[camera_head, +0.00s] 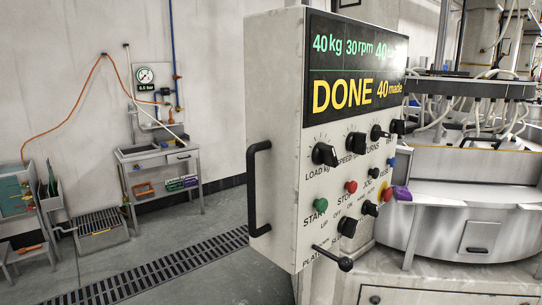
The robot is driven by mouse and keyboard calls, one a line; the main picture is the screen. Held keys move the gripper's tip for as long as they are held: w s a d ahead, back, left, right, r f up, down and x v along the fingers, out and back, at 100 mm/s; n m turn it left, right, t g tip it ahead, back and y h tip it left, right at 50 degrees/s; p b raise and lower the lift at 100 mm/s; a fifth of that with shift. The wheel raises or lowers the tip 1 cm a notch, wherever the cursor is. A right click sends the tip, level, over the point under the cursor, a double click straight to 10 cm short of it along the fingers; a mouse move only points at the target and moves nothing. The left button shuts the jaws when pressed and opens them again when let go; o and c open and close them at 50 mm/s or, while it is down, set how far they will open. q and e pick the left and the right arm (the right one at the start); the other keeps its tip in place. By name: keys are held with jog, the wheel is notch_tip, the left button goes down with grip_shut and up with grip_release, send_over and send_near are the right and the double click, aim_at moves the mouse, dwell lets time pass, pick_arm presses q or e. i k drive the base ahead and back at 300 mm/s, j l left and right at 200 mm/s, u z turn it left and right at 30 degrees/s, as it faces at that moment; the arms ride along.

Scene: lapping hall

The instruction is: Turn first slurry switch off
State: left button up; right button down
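A pale control box (282,190) stands in the middle of the head view, its front face angled to the right. Its lower front carries a black rotary knob (347,228) with small lettering above it that seems to read OFF and ON. This may be the slurry switch; the label below is partly hidden and I cannot read its setting. A second black knob (370,208) sits to its right. A black lever with a ball end (345,264) sticks out below. Neither of my grippers is in view.
The box has a green START button (320,205), a red button (351,187), upper knobs (324,154) and a black side handle (254,190). Its display (356,70) reads DONE, 40 made. A round lapping machine (455,225) stands right. Floor on the left is open beside a drain grate (150,278).

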aim_at(347, 226)
jog(key=i+l+u, duration=0.1)
jog(key=l+u, duration=0.75)
jog(key=u, duration=0.15)
